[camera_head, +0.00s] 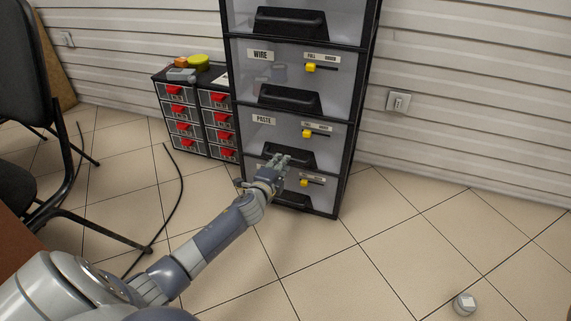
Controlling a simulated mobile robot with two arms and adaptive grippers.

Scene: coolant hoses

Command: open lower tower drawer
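The drawer tower (340,150) is black-framed with translucent grey fronts and stands against the wall. Its lowest drawer (318,199) looks shut, flush with the frame. That drawer has a black handle (293,200) and a yellow slider (304,183). My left gripper (281,161) is in front of the tower, around the line between the paste drawer and the lowest drawer. It covers the upper left of the lowest front, so that label is hidden. I cannot tell whether its fingers are open or touch anything. My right gripper is not in view.
Above are the paste drawer (262,134) and the wire drawer (252,72), both shut. A small cabinet with red-handled drawers (200,120) stands left of the tower. A black chair (30,90) is at far left. A round grey object (464,303) lies on otherwise clear floor at right.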

